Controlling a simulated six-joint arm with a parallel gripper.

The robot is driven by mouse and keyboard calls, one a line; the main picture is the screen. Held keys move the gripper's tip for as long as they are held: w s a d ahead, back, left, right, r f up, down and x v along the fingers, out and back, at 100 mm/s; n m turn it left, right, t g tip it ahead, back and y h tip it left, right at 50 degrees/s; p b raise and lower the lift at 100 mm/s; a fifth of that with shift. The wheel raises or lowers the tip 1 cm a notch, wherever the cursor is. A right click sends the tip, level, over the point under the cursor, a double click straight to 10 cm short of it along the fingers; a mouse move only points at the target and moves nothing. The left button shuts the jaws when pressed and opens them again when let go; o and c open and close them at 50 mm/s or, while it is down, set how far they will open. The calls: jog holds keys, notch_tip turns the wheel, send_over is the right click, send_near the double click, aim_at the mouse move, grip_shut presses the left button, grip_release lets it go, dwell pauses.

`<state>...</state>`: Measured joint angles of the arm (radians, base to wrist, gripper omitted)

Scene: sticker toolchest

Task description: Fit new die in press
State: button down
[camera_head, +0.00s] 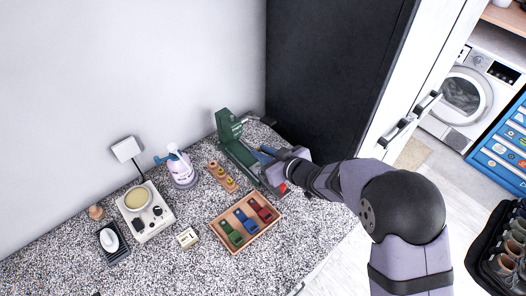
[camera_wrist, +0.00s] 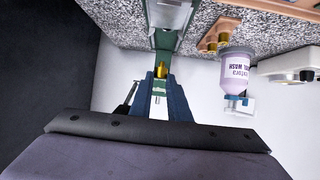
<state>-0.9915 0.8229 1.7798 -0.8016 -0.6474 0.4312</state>
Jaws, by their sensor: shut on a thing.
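The green press (camera_head: 229,126) stands at the back of the counter by the dark cabinet, its long base running toward the front right. It also shows in the wrist view (camera_wrist: 164,40). My gripper (camera_head: 268,152) is over the press's base, reaching in from the right. In the wrist view my blue fingers (camera_wrist: 162,80) are close together around a small brass die (camera_wrist: 161,70), which pokes out at their tips in front of the green press. Most of the die is hidden by the fingers. A wooden die block (camera_head: 222,177) with brass dies stands left of the press.
A wooden tray (camera_head: 237,253) holds green, blue and red tools in front of the press. A pump bottle (camera_head: 182,168), a white device with a round top (camera_head: 160,227) and a small white box (camera_head: 187,237) stand to the left. The speckled counter's front left is clear.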

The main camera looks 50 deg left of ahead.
jog(key=shift+f+b, duration=1.5)
jog(key=shift+f, duration=0.7)
jog(key=shift+f+b, duration=0.65)
jog(key=shift+f, duration=0.4)
dwell(0.4)
jog(key=shift+s+r+p, duration=0.1)
jog(key=shift+r+p, duration=0.35)
jog(key=shift+r, duration=0.1)
dwell(0.7)
jog(key=shift+f+b, duration=0.3)
jog(key=shift+f, duration=0.2)
dwell(1.2)
jog(key=shift+r+p, duration=0.5)
dwell(0.9)
